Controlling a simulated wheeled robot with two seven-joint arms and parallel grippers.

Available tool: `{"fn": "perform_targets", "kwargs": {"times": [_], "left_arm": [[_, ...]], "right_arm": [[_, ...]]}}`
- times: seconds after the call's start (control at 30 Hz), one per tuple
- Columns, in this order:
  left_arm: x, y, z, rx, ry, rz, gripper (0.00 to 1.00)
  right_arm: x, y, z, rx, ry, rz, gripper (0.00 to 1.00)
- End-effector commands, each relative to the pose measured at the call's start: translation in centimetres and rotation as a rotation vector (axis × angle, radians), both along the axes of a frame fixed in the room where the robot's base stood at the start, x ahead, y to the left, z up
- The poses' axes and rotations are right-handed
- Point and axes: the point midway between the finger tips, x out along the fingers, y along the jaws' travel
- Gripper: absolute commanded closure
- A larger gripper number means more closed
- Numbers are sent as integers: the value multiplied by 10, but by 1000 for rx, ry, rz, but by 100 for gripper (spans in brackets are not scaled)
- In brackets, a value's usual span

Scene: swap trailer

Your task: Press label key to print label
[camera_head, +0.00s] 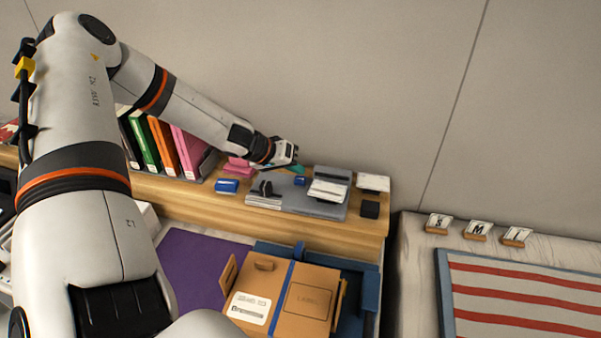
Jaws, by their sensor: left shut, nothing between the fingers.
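My left arm comes in from the left and reaches over the desk to the raised wooden shelf at the back. My left gripper (291,166) is shut and empty, low over the left back part of a grey device (308,194) on the shelf. White paper (328,190) lies on the right part of this device. A small blue block (300,181) shows on it, just below the gripper. I cannot tell which part is the label key, or whether the fingertips touch anything. A cardboard box (262,291) marked LABEL stands below the shelf. My right gripper is not in view.
Upright folders (165,146) stand on the shelf left of the gripper. A blue box (227,186) and a small black block (370,209) flank the device. A purple mat (195,262) lies below. Wooden card holders (476,231) stand at the right, above a striped panel (520,290).

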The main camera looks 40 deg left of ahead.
Motion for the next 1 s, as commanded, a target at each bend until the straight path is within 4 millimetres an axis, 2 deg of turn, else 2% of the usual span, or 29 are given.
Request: {"fn": "perform_targets", "kwargs": {"times": [0.27, 0.73, 1.0], "left_arm": [[0, 0, 4, 0, 0, 0, 100], [0, 0, 50, 0, 0, 0, 100], [0, 0, 49, 0, 0, 0, 100]], "right_arm": [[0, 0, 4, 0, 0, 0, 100], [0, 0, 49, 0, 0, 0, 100], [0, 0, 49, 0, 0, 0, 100]]}}
